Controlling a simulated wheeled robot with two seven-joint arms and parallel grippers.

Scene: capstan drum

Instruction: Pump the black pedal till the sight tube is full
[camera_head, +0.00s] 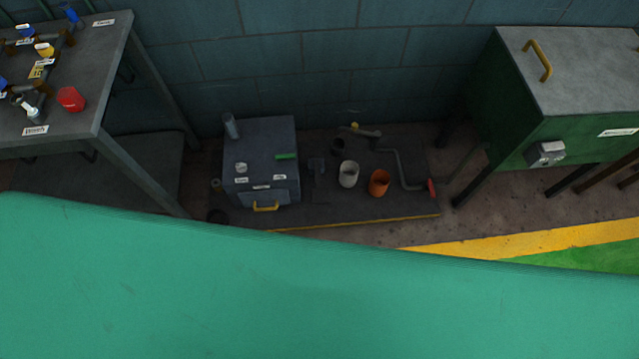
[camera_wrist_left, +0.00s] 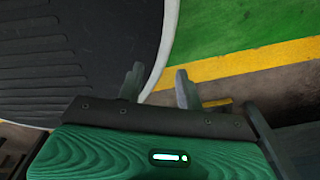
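In the head view, a grey box (camera_head: 262,143) stands on the floor against the wall. A grey upright tube (camera_head: 230,126) rises at its left back corner; it may be the sight tube, and its fill level is too small to read. A dark piece (camera_head: 317,172) is just right of the box and may be the black pedal; I cannot tell for sure. My left gripper (camera_wrist_left: 158,75) shows only in the left wrist view. Its two fingers are apart with nothing between them, above the floor. My right gripper is not in view.
A dark low platform (camera_head: 340,211) with a yellow front edge carries a white cup (camera_head: 348,174), an orange cup (camera_head: 379,183) and a red-handled crank (camera_head: 408,181). A table (camera_head: 103,57) stands left, a green cabinet (camera_head: 587,70) right. A teal surface fills the foreground.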

